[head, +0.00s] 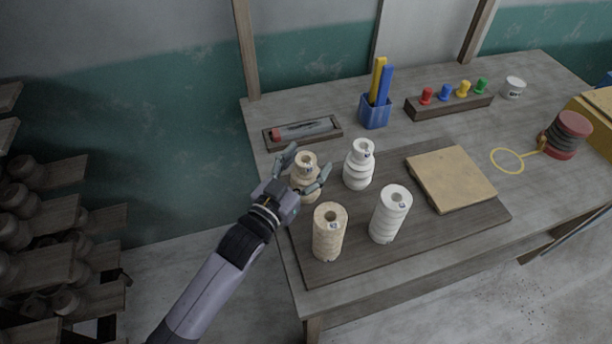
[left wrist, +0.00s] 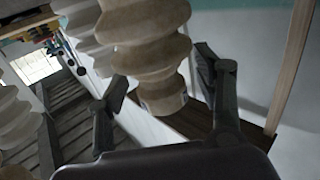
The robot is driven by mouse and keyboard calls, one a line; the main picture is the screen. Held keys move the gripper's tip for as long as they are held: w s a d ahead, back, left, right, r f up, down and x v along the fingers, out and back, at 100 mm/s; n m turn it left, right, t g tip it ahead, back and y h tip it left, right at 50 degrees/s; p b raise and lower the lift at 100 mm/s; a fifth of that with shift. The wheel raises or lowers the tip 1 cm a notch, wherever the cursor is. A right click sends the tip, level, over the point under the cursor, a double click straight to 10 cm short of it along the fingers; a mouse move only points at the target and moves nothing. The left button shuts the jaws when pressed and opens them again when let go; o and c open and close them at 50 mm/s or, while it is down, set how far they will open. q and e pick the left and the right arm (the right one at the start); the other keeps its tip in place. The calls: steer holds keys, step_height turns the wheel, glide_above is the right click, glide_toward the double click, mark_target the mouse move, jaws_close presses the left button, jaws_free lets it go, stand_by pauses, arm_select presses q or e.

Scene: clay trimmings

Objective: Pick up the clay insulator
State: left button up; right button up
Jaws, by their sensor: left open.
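A tan clay insulator (head: 305,184) with rounded ribs stands upright at the left end of the dark board. My left gripper (head: 306,169) is open, with one finger on each side of it. In the left wrist view the tan insulator (left wrist: 150,50) rises between the spread fingers (left wrist: 161,80), and a gap shows beside the right finger. I cannot tell whether the left finger touches it. A second tan insulator (head: 329,235), taller with tight ribs, stands nearer the front. Two white insulators, one rounded (head: 358,168) and one ribbed (head: 388,217), stand to the right. My right gripper is not in view.
The dark board (head: 440,233) also bears a tan slab (head: 450,180). Behind are a tray with a tool (head: 302,132), a blue cup (head: 375,112) and a peg rack (head: 450,107). A yellow ring (head: 507,160) lies at right. Shelves (head: 50,225) stand at far left.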

arm_select(q)
steer(key=shift+s, duration=0.1)
steer(key=shift+c, duration=0.3)
jaws_close()
stand_by(0.4)
steer(key=shift+r, duration=0.15)
